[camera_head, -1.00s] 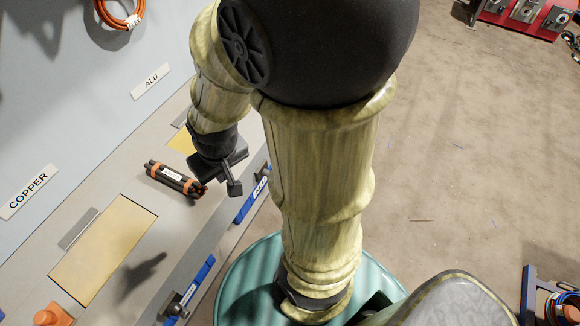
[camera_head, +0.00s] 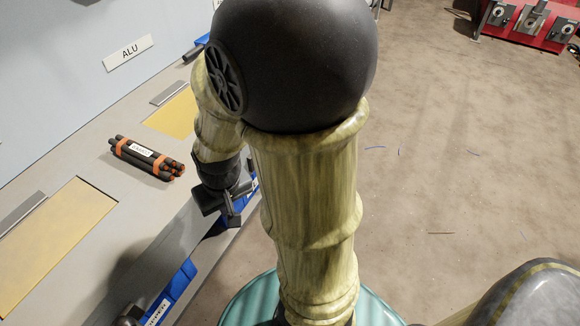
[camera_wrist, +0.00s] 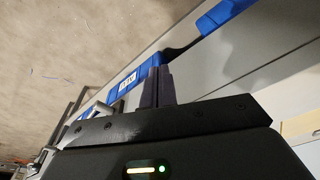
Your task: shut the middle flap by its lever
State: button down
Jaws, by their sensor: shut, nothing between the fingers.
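My gripper (camera_head: 234,216) is shut and empty. In the head view it hangs at the front edge of the bench, below the ALU sign (camera_head: 128,52) and beside a blue front piece (camera_head: 252,184) mostly hidden by my arm. In the wrist view the closed dark fingers (camera_wrist: 156,86) show next to a blue part with a white label (camera_wrist: 128,80). I cannot tell whether they touch it. A yellow panel (camera_head: 172,116) with a grey strip (camera_head: 169,92) behind it lies in the bench top under the ALU sign. I cannot clearly make out the middle flap's lever.
Another yellow panel (camera_head: 45,245) lies at left. A blue front piece (camera_head: 172,295) is at lower left. Red equipment (camera_head: 530,22) stands far right; the floor between is open.

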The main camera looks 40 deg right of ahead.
jog(key=w+d+f+m+g+y+b, duration=0.15)
jog(key=d+f+m+y, duration=0.25)
jog(key=f+m+y, duration=0.4)
jog(key=w+d+f+m+g+y+b, duration=0.1)
jog(key=d+f+m+y+b, duration=0.4)
jog(key=f, duration=0.6)
jog(key=d+m+t+h+p, duration=0.1)
jog(key=d+m+t+h, duration=0.3)
jog(key=d+m+t, duration=1.5)
jog(key=d+t, duration=0.3)
jog(key=t, duration=0.2)
jog(key=shift+f+h+p, duration=0.3)
jog(key=shift+h, duration=0.1)
jog(key=shift+w, duration=0.2)
